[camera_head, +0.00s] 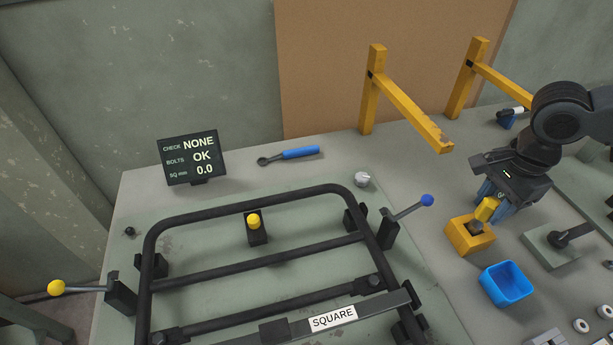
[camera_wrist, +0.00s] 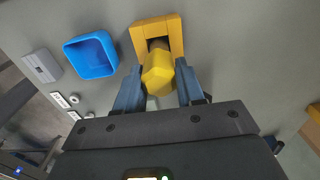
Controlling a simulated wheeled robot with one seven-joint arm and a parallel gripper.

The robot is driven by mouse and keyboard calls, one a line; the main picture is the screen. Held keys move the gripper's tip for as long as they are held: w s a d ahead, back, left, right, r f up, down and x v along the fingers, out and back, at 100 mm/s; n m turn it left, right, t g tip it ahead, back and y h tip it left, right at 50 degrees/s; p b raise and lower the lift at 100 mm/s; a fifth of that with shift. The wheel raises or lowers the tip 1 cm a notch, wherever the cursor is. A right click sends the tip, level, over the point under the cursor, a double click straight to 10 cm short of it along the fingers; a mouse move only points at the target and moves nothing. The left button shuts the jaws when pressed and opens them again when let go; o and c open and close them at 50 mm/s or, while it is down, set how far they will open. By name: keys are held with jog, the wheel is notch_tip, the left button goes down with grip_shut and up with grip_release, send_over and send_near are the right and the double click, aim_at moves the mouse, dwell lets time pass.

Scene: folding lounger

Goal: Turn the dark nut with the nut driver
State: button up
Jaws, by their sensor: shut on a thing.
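The nut driver (camera_head: 487,209) has a thick yellow handle and a dark lower part. It stands tilted in the picture at a yellow holder block (camera_head: 458,235), its lower end in or over the block's opening; I cannot tell how deep. My gripper (camera_head: 493,202) has its blue fingers shut on the yellow handle. In the wrist view the handle (camera_wrist: 158,78) sits between the two fingers, with the holder (camera_wrist: 174,27) just beyond it. I cannot pick out the dark nut for certain among the dark fittings of the black tube frame (camera_head: 255,274).
A blue bin (camera_head: 505,284) stands beside the holder. A dark lever on a grey plate (camera_head: 540,249) is to its right. Yellow posts with arms (camera_head: 405,105) rise behind.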

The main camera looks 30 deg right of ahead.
jog(key=shift+r, duration=0.5)
